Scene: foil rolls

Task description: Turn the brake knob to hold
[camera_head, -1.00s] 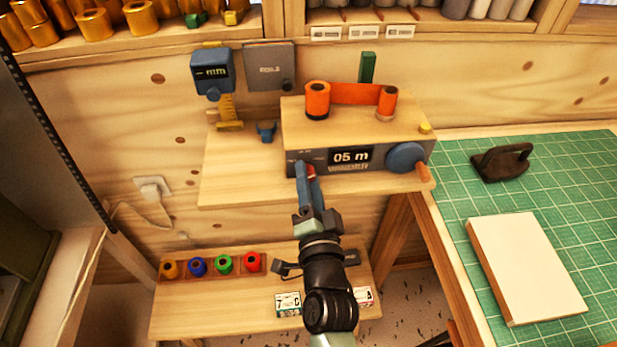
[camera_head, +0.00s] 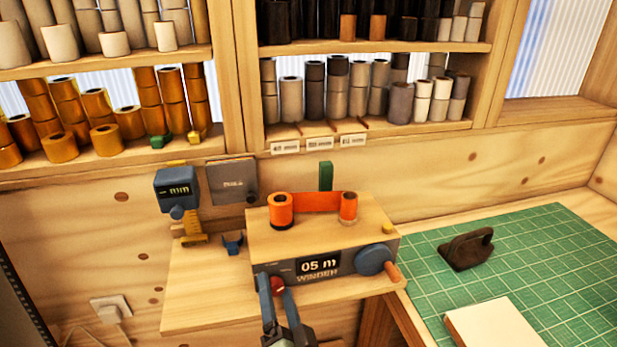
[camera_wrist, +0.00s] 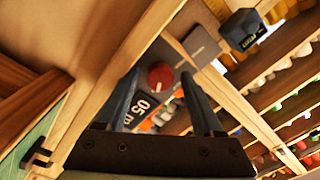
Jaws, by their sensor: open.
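The red brake knob (camera_head: 278,285) is on the left of the front of the grey winder (camera_head: 345,262), left of its "05 m" display (camera_head: 318,266). My gripper (camera_head: 274,288) is at the winder's front with its two blue fingers apart, one on each side of the knob in the head view. In the wrist view the knob (camera_wrist: 161,75) shows as a red disc between the open fingers (camera_wrist: 160,88). I cannot tell whether the fingers touch it. The markings beside the knob are too small to read.
A blue crank wheel (camera_head: 374,260) with an orange handle is at the winder's right. Orange foil rolls (camera_head: 281,210) stand on its top. A blue gauge (camera_head: 176,190) hangs at the left. A green cutting mat (camera_head: 540,260) with a dark iron-like tool (camera_head: 468,249) lies right.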

